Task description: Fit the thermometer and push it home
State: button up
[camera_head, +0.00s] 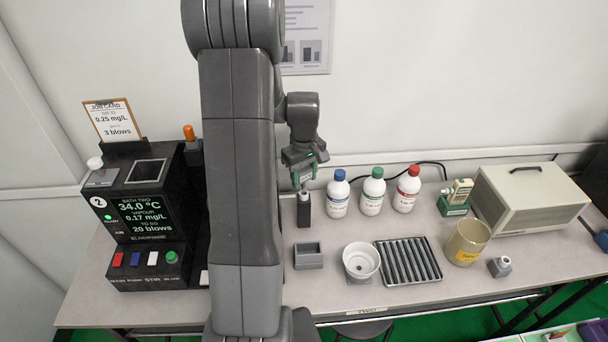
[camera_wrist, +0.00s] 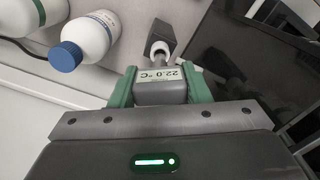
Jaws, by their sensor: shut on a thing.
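My gripper (camera_head: 304,158) is above the back of the bench, right of my arm. In the wrist view its green fingers (camera_wrist: 160,88) are shut on both sides of the grey thermometer (camera_wrist: 160,92), whose display reads 22.0 °C. The thermometer's narrow end points at a white collar (camera_wrist: 160,50) on a dark post (camera_wrist: 163,30). In the head view the dark post (camera_head: 304,212) stands upright below my gripper. The narrow end appears to meet the collar; I cannot tell how deep it sits. The thermometer's body is mostly hidden by my gripper in the head view.
Three capped bottles (camera_head: 372,192) stand close right of the post. The black bath unit (camera_head: 150,215) is at left, partly behind my arm. A grey box (camera_head: 308,256), white cup (camera_head: 361,262), ribbed rack (camera_head: 408,262) and beaker (camera_head: 466,243) lie in front. A beige case (camera_head: 530,205) is at right.

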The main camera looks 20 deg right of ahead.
jog(key=shift+f+b, duration=0.95)
jog(key=shift+f, duration=0.4)
jog(key=o, duration=1.3)
jog(key=shift+o, duration=0.2)
notch_tip(320, 180, up, 14)
jog(key=shift+f+b, duration=0.1)
jog(key=shift+b, duration=0.35)
